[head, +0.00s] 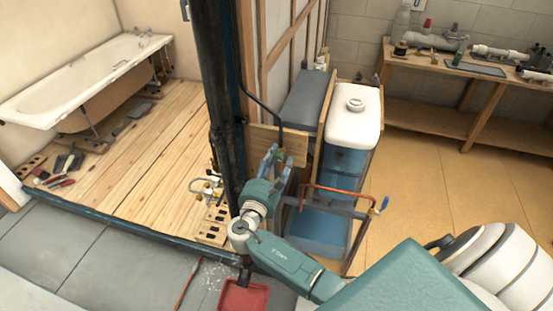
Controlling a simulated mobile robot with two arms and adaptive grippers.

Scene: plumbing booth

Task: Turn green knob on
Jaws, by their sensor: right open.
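My right gripper (277,157) is at the wooden panel (262,138) beside the water tank, at the end of the teal arm that comes in from the lower right. It is open, with its fingers pointing up and away from me. A small patch of green, likely the green knob (281,155), shows between or just behind the fingers. The gripper hides most of it, so I cannot tell whether they touch or how the knob is turned. My left gripper is not in view.
A white-topped blue tank (352,128) stands right of the gripper. A copper pipe (340,192) with a blue-handled valve (383,204) runs before it. A dark vertical pipe (215,80) is at left. A red dustpan (243,298) lies on the floor. A workbench (430,62) is at back right.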

